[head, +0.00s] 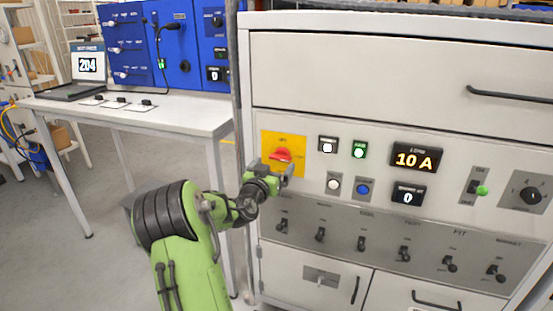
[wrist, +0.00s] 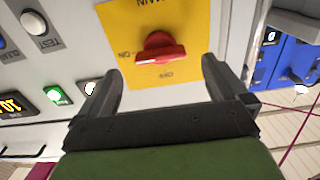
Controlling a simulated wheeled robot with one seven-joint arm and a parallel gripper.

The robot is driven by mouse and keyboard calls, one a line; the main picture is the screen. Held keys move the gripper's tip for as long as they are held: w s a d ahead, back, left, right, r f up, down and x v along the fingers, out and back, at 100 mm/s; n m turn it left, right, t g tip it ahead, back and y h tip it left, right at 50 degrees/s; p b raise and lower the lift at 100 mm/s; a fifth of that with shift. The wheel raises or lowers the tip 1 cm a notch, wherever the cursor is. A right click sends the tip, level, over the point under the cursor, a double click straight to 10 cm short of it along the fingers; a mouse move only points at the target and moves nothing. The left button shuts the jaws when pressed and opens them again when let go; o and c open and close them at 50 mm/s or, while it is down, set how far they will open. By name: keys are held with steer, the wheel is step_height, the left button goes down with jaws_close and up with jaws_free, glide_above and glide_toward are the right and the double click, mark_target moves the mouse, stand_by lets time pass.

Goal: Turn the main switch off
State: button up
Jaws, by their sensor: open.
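The main switch is a red rotary knob (head: 281,155) on a yellow plate (head: 268,144) at the left of the grey cabinet's control panel. In the wrist view the red knob (wrist: 160,48) and yellow plate (wrist: 188,20) appear upside down. The knob's handle lies about level, with one end beside the ON label; the OFF label is a quarter turn away. My gripper (head: 272,172) is just in front of the plate, low at the knob. In the wrist view my gripper (wrist: 160,70) is open and empty, a finger to either side of the knob, with no contact visible.
The panel also has a green lit indicator (head: 359,149), a 10 A display (head: 416,158), a green-tipped lever (head: 481,190), a black rotary dial (head: 531,195) and a row of toggle switches (head: 362,243). A white table (head: 150,115) with a laptop (head: 86,72) stands at left.

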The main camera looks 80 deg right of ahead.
mark_target(279, 160)
steer(key=d, duration=0.4)
steer(key=shift+s, duration=0.2)
steer(key=c, duration=1.1)
steer(key=shift+o, duration=0.2)
